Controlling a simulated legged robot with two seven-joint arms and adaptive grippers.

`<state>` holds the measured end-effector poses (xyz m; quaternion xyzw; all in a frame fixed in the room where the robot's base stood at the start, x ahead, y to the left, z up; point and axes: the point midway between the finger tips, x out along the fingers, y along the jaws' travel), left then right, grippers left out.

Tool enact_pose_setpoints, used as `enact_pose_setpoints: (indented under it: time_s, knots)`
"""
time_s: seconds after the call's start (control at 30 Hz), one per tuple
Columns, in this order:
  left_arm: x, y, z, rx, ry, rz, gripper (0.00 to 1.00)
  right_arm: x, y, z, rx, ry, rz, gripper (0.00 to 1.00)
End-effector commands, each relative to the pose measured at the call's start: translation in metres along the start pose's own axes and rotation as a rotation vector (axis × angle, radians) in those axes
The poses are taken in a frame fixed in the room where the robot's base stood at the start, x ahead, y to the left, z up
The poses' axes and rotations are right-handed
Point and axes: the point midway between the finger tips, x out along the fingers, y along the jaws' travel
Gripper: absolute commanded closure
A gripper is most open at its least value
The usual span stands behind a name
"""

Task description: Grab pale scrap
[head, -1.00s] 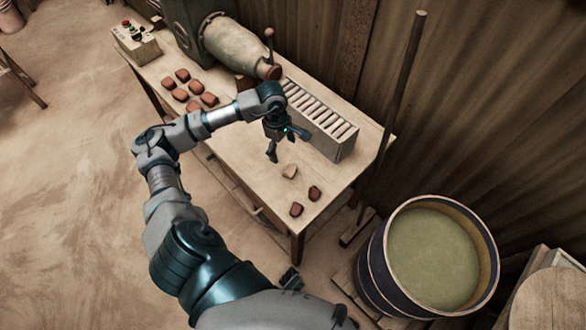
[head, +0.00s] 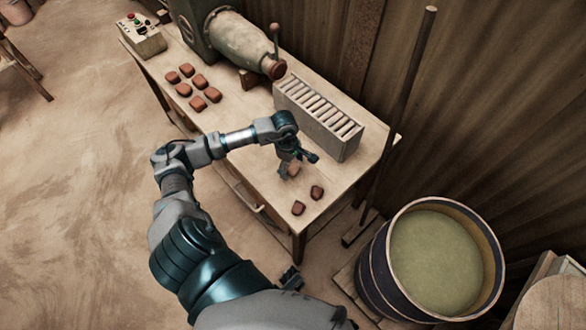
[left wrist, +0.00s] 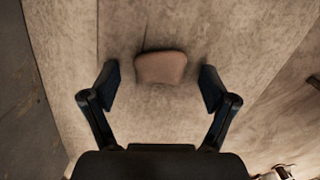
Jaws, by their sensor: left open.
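The pale scrap (head: 294,170) lies on the wooden table (head: 262,178), partly hidden by my left gripper in the head view. In the left wrist view the scrap (left wrist: 161,67) is a rounded, brownish piece just beyond and between the fingertips. My left gripper (head: 298,165) is open and points down over the scrap. In the left wrist view its two fingers (left wrist: 161,88) are spread wide with an empty gap between them.
Two darker red scraps (head: 308,200) lie near the table's front end. Several red-brown pieces (head: 198,88) lie farther back. A slatted crate (head: 345,146) stands right of the gripper, close to it. A press (head: 235,40) and control box (head: 141,36) are behind. A barrel (head: 372,275) stands at right.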

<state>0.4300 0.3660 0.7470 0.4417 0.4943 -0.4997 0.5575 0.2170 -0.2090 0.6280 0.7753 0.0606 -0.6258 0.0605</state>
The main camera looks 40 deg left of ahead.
Motion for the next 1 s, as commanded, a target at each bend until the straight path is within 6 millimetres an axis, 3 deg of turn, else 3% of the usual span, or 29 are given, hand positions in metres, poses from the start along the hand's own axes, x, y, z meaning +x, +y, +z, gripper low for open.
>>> enact_pose_setpoints:
  time_s: [0.07,0.33,0.73,1.0]
  knots:
    - [-0.001,0.0,0.0,0.0,0.0,0.001,0.15,0.0,0.0,0.0,0.0,-0.001,0.0,0.6]
    - [-0.001,0.0,0.0,0.0,0.0,0.0,0.8,0.002,0.0,0.003,0.0,-0.008,0.0,0.6]
    - [-0.006,0.001,0.001,0.0,0.0,0.001,0.8,0.002,0.0,0.002,0.0,-0.006,0.0,0.6]
    - [-0.038,0.001,0.004,0.001,0.001,0.005,0.8,0.01,0.0,0.005,-0.001,-0.013,0.0,0.6]
